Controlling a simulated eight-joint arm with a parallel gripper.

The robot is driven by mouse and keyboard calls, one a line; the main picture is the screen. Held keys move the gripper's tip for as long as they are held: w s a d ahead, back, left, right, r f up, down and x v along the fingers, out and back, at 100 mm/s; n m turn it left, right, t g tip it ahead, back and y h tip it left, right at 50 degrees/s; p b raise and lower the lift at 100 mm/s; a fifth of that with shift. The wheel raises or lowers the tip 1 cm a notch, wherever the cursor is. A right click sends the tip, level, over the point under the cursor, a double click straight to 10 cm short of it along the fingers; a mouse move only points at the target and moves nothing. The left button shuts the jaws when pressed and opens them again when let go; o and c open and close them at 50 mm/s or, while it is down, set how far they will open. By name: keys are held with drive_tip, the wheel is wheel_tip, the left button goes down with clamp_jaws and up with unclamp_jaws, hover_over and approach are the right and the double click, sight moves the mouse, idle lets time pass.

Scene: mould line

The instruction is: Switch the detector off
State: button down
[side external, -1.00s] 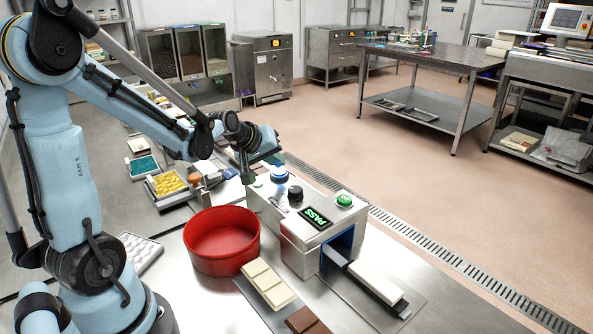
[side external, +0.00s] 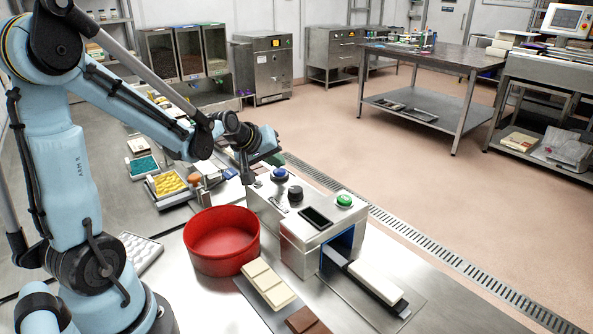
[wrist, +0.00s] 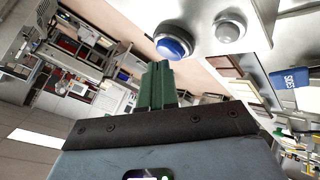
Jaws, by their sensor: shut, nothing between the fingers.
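The detector (side external: 300,215) is a steel box on the bench. Its display (side external: 316,217) is dark. On its top are a blue button (side external: 280,174), a black knob (side external: 295,193) and a green button (side external: 345,200). In the wrist view the blue button (wrist: 174,44) is beside a grey, unlit round lamp (wrist: 229,28). My gripper (side external: 247,178) is at the far left end of the detector. Its green fingers (wrist: 159,68) are shut and empty, with tips close to the blue button. I cannot tell whether they touch it.
A red bowl (side external: 195,260) stands against the left of the detector. A white bar (side external: 375,284) lies on the dark belt at its opening. A cream chocolate bar (side external: 268,284) and a brown one (side external: 307,322) lie in front. Moulds (side external: 143,167) lie behind the bowl.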

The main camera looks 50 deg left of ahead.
sight(276, 172)
drive_tip(key=shift+r, duration=3.05)
drive_tip(key=s+d+f+m+g+h, duration=0.1)
drive_tip(key=s+d+f+m+g, duration=0.1)
drive_tip(key=s+d+m, duration=0.9)
drive_tip(key=shift+s+d+f+h, duration=0.45)
drive_tip(key=shift+s+d, duration=0.5)
drive_tip(key=shift+d, duration=1.95)
